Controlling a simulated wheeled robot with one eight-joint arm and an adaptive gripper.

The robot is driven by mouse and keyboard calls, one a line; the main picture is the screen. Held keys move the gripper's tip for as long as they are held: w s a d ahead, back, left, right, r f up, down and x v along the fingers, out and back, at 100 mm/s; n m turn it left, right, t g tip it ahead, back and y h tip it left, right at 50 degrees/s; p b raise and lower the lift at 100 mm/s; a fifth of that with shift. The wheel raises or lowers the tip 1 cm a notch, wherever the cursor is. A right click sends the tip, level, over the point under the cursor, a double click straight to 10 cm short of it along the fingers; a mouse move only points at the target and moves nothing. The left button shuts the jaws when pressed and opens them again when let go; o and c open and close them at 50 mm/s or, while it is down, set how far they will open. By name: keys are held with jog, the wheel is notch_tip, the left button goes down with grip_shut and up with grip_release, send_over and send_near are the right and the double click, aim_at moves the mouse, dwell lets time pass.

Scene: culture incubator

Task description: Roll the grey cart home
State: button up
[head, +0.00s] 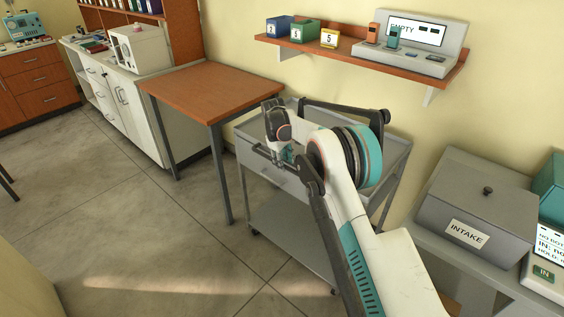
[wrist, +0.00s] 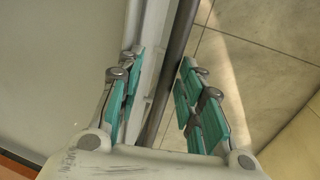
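The grey cart (head: 290,222) stands below the wall shelf, between the wooden-topped table and the INTAKE counter. It has a top tray, a lower shelf and thin legs, and my arm hides part of its top. My gripper (head: 284,153) is at the cart's near left front edge, pointing down. In the wrist view, the spread fingers of my gripper (wrist: 160,70) have a pale cart edge and a dark grey bar (wrist: 178,45) between them. A gap shows beside the right finger. I cannot tell whether the left finger touches the cart.
The wooden-topped table (head: 212,88) stands close to the cart's left. A grey INTAKE box (head: 474,205) sits on the counter at right. A wall shelf (head: 350,48) holds small coloured boxes and a device reading EMPTY. The tiled floor (head: 110,225) at left and front is clear.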

jog(key=shift+a, duration=0.15)
notch_tip(320, 180, up, 12)
jog(key=s+a, duration=0.1)
jog(key=s, duration=0.1)
jog(key=shift+a, duration=0.25)
jog(key=shift+f, duration=0.1)
